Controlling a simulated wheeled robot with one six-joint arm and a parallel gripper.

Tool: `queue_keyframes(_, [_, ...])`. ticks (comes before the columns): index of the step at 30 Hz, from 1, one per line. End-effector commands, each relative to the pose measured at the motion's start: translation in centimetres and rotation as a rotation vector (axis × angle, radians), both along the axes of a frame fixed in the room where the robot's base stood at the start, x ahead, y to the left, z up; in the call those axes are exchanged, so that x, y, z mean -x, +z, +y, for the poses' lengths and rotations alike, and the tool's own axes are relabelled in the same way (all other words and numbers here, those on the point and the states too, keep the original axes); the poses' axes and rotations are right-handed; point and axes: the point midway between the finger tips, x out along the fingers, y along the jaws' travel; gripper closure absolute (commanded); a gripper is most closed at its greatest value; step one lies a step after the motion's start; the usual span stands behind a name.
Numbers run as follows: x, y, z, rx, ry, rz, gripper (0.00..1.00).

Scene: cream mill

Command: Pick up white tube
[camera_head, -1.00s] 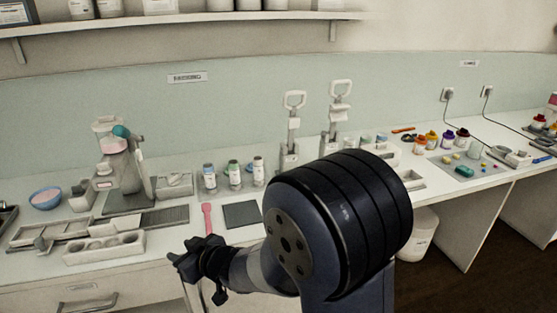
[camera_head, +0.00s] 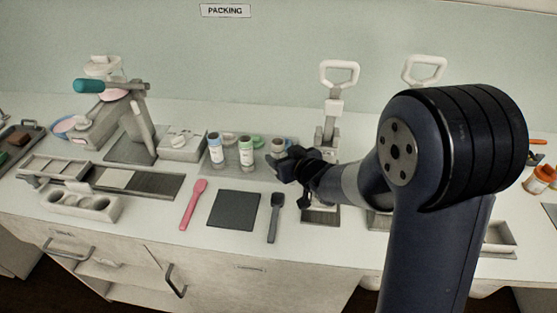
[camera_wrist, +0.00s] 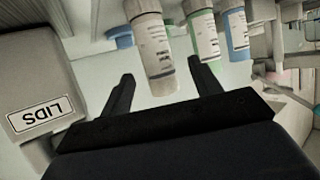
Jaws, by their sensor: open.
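Three upright labelled tubes stand in a row on a grey mat. The white tube (camera_head: 278,146) has a pale cap and is at the right end, partly hidden by my gripper (camera_head: 284,166). In the wrist view, turned over, the white tube (camera_wrist: 151,38) shows between and beyond my open fingers (camera_wrist: 161,72). The gap between the fingers looks empty, and the tube seems not to be gripped.
A grey block labelled LIDS (camera_wrist: 42,95) is close to my gripper in the wrist view. A white-handled press (camera_head: 333,110) stands behind it. A pink spoon (camera_head: 192,205), a dark mat (camera_head: 233,210) and a dark spatula (camera_head: 275,217) lie in front.

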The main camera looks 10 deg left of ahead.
Motion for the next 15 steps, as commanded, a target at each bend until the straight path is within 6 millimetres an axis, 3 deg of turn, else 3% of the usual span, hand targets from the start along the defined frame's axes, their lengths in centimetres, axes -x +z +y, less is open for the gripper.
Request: queue_keyframes(15, [-3.3, -1.9, 2.4, 0.001, 0.0, 0.001, 0.4])
